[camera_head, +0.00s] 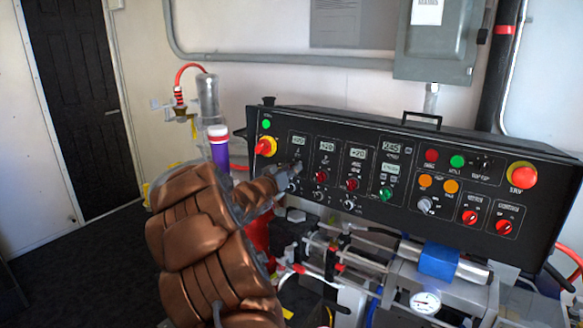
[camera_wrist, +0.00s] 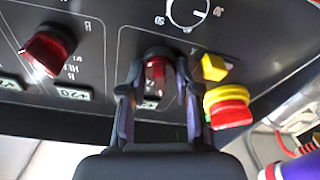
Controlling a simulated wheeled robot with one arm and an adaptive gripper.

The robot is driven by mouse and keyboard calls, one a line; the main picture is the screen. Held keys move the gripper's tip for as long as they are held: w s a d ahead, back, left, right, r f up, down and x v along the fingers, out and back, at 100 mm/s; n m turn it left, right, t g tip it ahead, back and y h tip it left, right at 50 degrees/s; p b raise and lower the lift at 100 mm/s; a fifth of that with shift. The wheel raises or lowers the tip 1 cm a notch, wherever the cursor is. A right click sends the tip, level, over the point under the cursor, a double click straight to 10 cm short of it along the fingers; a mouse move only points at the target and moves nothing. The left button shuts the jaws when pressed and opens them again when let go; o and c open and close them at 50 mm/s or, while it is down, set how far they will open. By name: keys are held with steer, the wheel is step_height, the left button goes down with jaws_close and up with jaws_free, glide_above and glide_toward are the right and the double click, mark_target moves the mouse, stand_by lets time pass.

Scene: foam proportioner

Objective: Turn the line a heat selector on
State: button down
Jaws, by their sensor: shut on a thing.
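The line a heat selector (camera_wrist: 156,72) is a red knob on the black control panel (camera_head: 440,215). In the wrist view it sits between the two fingers of my gripper (camera_wrist: 157,88), which is shut on it. In the head view my gripper (camera_head: 291,174) is at the panel's left part, below the leftmost display (camera_head: 298,143), and hides this selector. Its exact turn position is hard to tell; its grip bar looks roughly lengthwise between the fingers.
A similar red selector (camera_head: 321,177) is one column to the right. The red-and-yellow switch (camera_head: 266,146) is close on the left; in the wrist view that switch (camera_wrist: 229,106) is just beside my right-hand finger. Hoses and fittings (camera_head: 330,260) crowd below the panel.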

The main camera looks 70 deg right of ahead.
steer(key=shift+f+m+g, duration=0.15)
steer(key=shift+m+g, duration=0.15)
steer(key=shift+m, duration=0.8)
steer(key=shift+w, duration=0.1)
steer(key=shift+f+m+g+b, duration=0.1)
steer(key=shift+m+g+b, duration=0.35)
steer(key=shift+m, duration=1.15)
steer(key=m+g+b, duration=0.1)
steer(key=m+b, duration=0.1)
steer(key=m, duration=0.3)
steer(key=shift+y, duration=0.4)
steer(key=shift+m+g+b, duration=0.25)
steer(key=shift+m+b, duration=0.2)
steer(key=shift+m, duration=0.15)
steer(key=shift+r, duration=0.2)
steer(key=c, duration=1.2)
jaws_free()
steer(key=shift+a, duration=0.1)
